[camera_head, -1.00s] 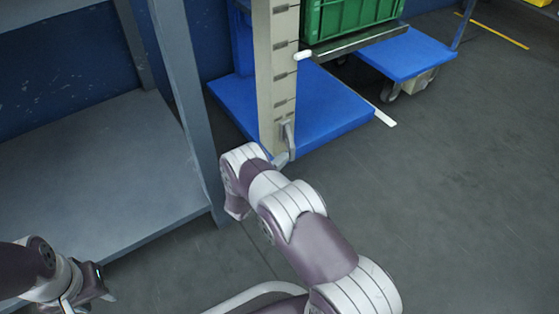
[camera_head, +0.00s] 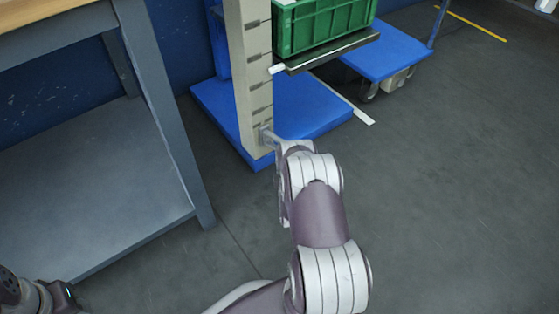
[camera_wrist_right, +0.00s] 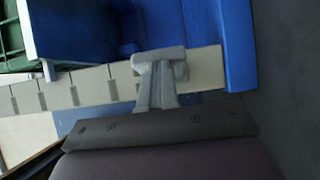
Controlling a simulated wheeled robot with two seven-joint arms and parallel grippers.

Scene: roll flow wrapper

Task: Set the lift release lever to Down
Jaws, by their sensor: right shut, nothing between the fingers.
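The lift post (camera_head: 250,75) is a beige notched column standing on a blue base. The lift release lever (camera_head: 267,138) is a small grey part low on the post, partly hidden by my right arm. My right gripper (camera_head: 284,146) is at the lever, close to or touching it. In the right wrist view the post (camera_wrist_right: 90,87) runs sideways, and my right gripper (camera_wrist_right: 158,75) is shut with nothing held, its fingers overlapping the lever area. I cannot tell the lever's exact setting. Part of my left gripper (camera_head: 62,296) shows at the bottom left, its fingers cut off.
A green crate (camera_head: 320,25) rests on the lift's dark platform (camera_head: 335,50) above the blue base (camera_head: 310,108). A blue cart (camera_head: 390,55) stands behind it. A workbench with a grey lower shelf (camera_head: 90,190) is at left. The floor at right is clear.

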